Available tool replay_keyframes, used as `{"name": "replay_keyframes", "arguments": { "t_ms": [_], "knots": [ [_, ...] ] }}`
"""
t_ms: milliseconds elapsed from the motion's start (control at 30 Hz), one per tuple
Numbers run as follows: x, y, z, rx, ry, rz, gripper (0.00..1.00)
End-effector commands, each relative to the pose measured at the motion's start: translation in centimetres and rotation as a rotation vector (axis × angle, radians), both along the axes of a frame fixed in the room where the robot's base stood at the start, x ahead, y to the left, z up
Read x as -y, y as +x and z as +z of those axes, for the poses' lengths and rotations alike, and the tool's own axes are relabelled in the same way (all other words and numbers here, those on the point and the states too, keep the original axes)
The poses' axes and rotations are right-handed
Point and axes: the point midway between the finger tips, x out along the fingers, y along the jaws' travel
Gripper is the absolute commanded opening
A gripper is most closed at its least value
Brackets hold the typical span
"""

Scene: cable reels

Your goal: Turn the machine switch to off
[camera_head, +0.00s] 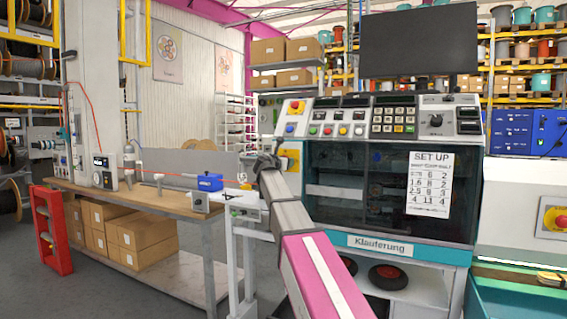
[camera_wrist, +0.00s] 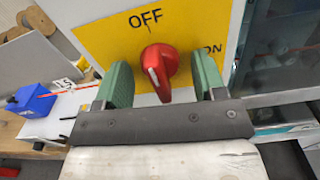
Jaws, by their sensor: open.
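The machine switch is a red rotary knob (camera_wrist: 158,68) on a yellow plate (camera_wrist: 105,40) in the wrist view. "OFF" is printed above the knob and "ON" to its right, partly hidden by a finger. The knob's grip, with a white mark, runs roughly up and down, slightly tilted. My gripper (camera_wrist: 162,78) is open, with one green finger on each side of the knob and visible gaps to both. In the head view my gripper (camera_head: 266,164) is at the machine's left side, and the yellow plate (camera_head: 293,158) shows partly behind it.
The machine (camera_head: 390,190) with dark windows and a top control panel stands beside my arm. A workbench (camera_head: 150,198) with a blue device (camera_head: 210,182) is to the left. A red step stool (camera_head: 52,230) stands at the bench's near left.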

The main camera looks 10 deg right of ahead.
Motion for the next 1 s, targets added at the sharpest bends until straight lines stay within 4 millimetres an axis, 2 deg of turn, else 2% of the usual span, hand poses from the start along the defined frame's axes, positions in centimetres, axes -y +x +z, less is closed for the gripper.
{"name": "replay_keyframes", "arguments": {
  "t_ms": [333, 1000],
  "knots": [
    [-0.3, -0.4, 0.0, 0.001, 0.0, 0.001, 0.64],
    [-3.0, -4.1, 0.0, 0.002, 0.001, 0.001, 0.64]
  ]
}}
